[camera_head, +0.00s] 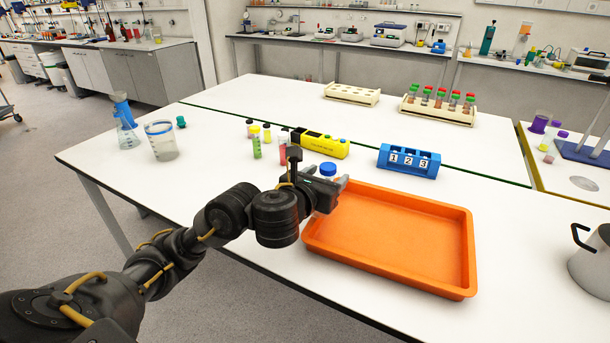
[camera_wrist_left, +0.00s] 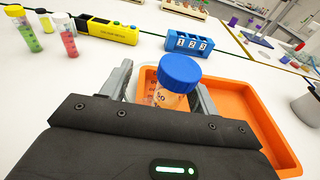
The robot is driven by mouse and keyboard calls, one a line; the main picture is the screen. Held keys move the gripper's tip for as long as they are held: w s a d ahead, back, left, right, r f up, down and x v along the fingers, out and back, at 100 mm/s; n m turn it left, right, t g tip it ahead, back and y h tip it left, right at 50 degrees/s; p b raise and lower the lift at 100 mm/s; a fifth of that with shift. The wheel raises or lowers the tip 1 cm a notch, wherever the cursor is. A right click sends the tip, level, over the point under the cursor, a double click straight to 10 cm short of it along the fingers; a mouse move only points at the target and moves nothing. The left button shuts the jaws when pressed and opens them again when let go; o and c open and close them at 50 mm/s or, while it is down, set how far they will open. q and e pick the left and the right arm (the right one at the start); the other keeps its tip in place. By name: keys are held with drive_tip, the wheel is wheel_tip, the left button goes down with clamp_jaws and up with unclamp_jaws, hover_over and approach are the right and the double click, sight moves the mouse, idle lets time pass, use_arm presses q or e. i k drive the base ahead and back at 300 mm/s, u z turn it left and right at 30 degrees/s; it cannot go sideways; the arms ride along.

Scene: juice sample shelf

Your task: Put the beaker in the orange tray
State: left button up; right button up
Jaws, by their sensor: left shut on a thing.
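My left gripper (camera_head: 333,184) is shut on a clear bottle with a blue screw cap (camera_head: 327,169). In the left wrist view the bottle (camera_wrist_left: 172,82) is upright between the fingers, with markings on its side. The gripper is at the left edge of the orange tray (camera_head: 395,240); whether the bottle is above the rim or just beside it is hard to tell. The tray is empty where it shows. A clear beaker with a blue rim (camera_head: 161,142) stands apart on the table's left side. My right gripper is not in view.
Small tubes (camera_head: 256,142) and a yellow-black device (camera_head: 320,144) stand behind the gripper. A blue block numbered 1, 2, 3 (camera_head: 408,161) is behind the tray. A flask (camera_head: 126,134) stands beside the beaker. A grey pot (camera_head: 592,262) is at the right. The table's left front is clear.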

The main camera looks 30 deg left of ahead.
sight(390, 234)
drive_tip(key=u, duration=2.05)
drive_tip(key=k, duration=1.5)
drive_tip(key=z, duration=1.85)
